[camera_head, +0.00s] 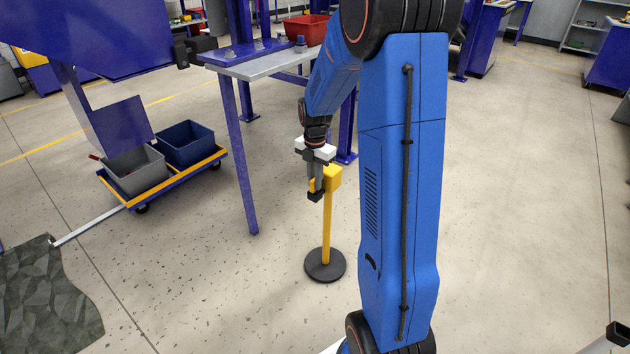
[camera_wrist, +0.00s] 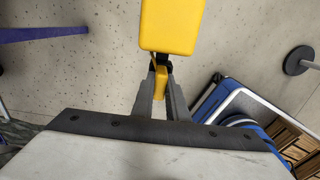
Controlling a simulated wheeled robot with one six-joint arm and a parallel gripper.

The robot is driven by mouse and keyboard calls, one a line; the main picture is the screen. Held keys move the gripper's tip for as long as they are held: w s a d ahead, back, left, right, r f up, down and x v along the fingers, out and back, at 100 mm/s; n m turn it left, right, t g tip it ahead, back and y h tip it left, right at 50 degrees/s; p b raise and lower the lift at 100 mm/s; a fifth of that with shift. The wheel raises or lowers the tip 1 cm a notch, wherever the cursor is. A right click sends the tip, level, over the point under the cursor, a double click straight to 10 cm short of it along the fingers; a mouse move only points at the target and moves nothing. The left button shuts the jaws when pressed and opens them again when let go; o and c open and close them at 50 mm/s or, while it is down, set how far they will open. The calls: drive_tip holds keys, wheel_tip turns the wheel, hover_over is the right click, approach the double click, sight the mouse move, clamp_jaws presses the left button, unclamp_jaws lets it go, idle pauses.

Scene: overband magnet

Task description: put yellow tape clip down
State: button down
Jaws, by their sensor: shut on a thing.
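My gripper (camera_head: 315,193) hangs pointing down beside the yellow head (camera_head: 333,177) of a post. Its fingers are shut on the small yellow tape clip (camera_wrist: 160,82), which shows between them in the wrist view. In the head view only a small edge of the clip (camera_head: 313,184) shows at the fingers. The post's yellow head (camera_wrist: 172,24) appears large just beyond the fingertips in the wrist view. Whether clip and head touch, I cannot tell. The yellow post (camera_head: 326,225) stands upright on a round black base (camera_head: 325,266).
A workbench (camera_head: 250,66) with blue legs and a red bin (camera_head: 306,30) stands behind and left of the post. A cart (camera_head: 172,182) with a grey bin and a blue bin is at the left.

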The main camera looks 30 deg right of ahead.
drive_tip(key=c, duration=1.7)
unclamp_jaws()
drive_tip(key=shift+f, duration=0.1)
drive_tip(key=shift+c, duration=0.2)
wheel_tip(320, 180, up, 12)
drive_tip(key=s+a+r+m+t, duration=0.1)
drive_tip(key=s+a+r+m, duration=0.3)
drive_tip(key=s+a+r, duration=0.15)
drive_tip(key=s+a+m+t, duration=0.2)
drive_tip(key=s+a+m, duration=0.3)
drive_tip(key=s+m, duration=0.4)
drive_tip(key=s+a+m+t, duration=0.1)
drive_tip(key=s+a+m, duration=0.4)
drive_tip(key=s+m, duration=0.4)
drive_tip(key=shift+s+a+r+t, duration=0.15)
drive_tip(key=shift+s+r+t, duration=0.2)
drive_tip(key=shift+s, duration=3)
